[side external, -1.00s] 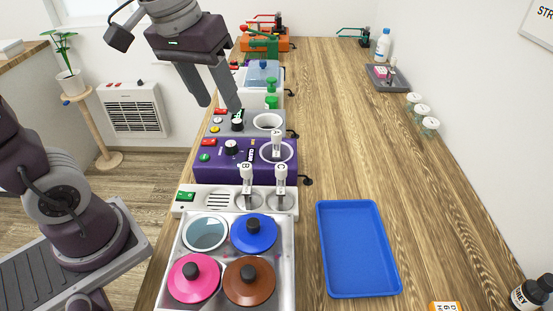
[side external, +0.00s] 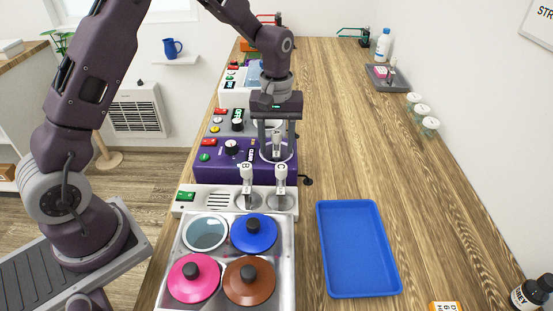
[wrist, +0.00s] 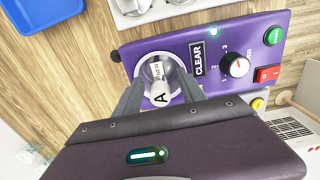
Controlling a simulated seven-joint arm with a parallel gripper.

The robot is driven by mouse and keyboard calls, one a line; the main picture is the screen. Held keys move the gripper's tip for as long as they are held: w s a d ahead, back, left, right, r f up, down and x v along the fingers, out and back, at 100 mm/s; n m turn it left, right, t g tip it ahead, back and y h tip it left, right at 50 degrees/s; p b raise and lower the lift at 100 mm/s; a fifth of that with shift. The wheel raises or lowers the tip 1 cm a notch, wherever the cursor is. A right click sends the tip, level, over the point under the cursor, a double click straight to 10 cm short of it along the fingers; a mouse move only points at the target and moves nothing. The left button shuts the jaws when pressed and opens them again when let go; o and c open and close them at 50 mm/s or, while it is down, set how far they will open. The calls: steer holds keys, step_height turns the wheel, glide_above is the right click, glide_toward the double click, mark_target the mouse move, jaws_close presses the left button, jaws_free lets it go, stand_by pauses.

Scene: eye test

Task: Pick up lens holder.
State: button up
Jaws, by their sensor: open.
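A white-handled holder marked A (side external: 277,141) stands upright in the round opening of a purple box (side external: 214,171); it looks like the lens holder. In the wrist view, the A holder (wrist: 160,97) stands between my fingers, with small print on its handle. My gripper (side external: 276,154) points down over it, open, one finger on each side. In the wrist view my gripper (wrist: 161,78) shows a gap around the handle; whether a finger touches it I cannot tell. The holder's lower end is inside the opening. Similar holders B (side external: 246,172) and C (side external: 280,172) stand just nearer.
A white unit (side external: 185,208) holds B and C. In front, a metal tray (side external: 216,307) has several round wells, some with knobbed lids. A blue tray (side external: 355,250) lies empty at right. A grey device (side external: 216,128) sits behind the purple box. The wooden counter right of the devices is largely clear.

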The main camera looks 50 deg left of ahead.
jaws_close()
steer(key=shift+r, duration=0.1)
stand_by(1.2)
